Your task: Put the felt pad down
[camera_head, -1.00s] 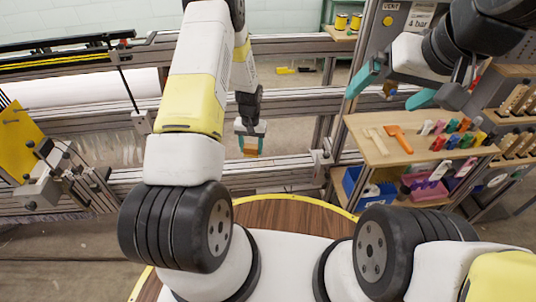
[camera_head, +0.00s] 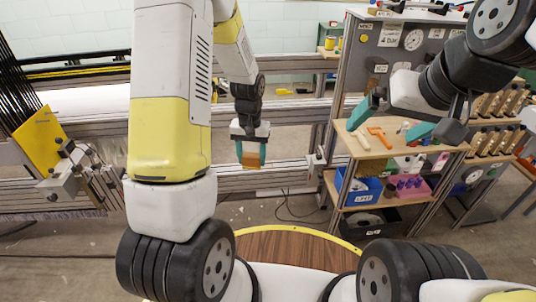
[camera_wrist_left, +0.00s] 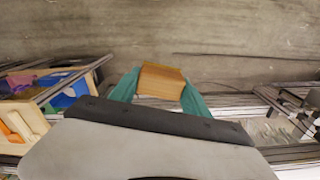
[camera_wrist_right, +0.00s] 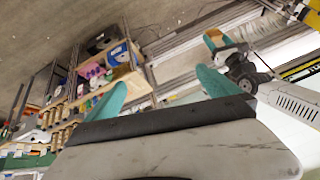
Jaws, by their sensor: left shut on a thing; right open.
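My left gripper (camera_head: 250,150) is shut on a small wood-brown block, taken to be the felt pad (camera_head: 247,160). In the left wrist view the block (camera_wrist_left: 161,80) sits between the two teal fingers. It hangs in the air in front of the metal loom rails, and no surface touches it. No felt face can be made out. My right gripper (camera_head: 392,121) is open and empty, its teal fingers wide apart in front of the shelf unit. In the right wrist view, the left gripper (camera_wrist_right: 221,40) shows at the upper right.
A wooden shelf top (camera_head: 356,150) holds an orange tool (camera_head: 380,137) and other small items. Below stand a blue bin (camera_head: 362,188) and a pink bin (camera_head: 408,187). A yellow plate (camera_head: 40,140) is at the left. A round brown table (camera_head: 295,246) is nearest me.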

